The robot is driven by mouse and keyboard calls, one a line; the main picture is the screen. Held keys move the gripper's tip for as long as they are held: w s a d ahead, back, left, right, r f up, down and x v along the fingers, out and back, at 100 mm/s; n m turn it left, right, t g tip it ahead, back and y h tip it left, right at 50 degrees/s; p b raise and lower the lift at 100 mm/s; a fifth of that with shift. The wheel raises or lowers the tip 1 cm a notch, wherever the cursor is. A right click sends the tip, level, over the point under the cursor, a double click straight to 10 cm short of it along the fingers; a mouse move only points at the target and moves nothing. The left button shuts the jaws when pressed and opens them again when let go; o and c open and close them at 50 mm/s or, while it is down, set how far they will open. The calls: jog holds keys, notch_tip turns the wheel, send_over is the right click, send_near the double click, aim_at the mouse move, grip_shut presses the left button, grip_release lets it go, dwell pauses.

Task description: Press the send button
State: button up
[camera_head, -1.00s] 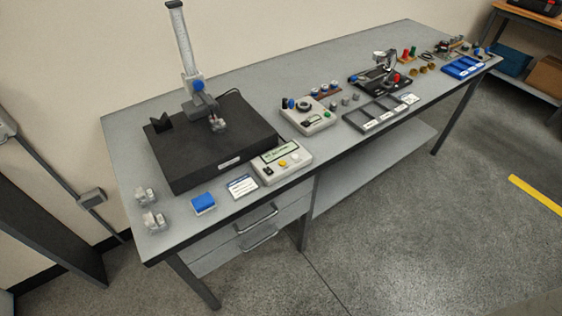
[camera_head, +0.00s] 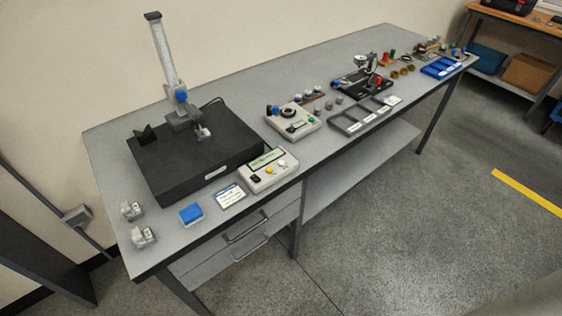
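A light grey control box (camera_head: 268,171) with a green display (camera_head: 266,158) stands near the front edge of the bench, right of a black block. Its top carries a black switch (camera_head: 256,178), a yellow button (camera_head: 269,170) and a white button (camera_head: 282,163). The labels are too small to read, so I cannot tell which one is the send button. Another grey box (camera_head: 293,122) with a dial, a blue knob and a green button (camera_head: 311,119) stands further right. My gripper is not in view.
A black block (camera_head: 190,165) with a tall column gauge (camera_head: 167,62) fills the bench's left part. A blue block (camera_head: 191,213), a white card (camera_head: 229,197) and small metal blocks (camera_head: 143,237) lie near the front. Grey trays (camera_head: 352,126) stand right. The floor in front (camera_head: 400,240) is clear.

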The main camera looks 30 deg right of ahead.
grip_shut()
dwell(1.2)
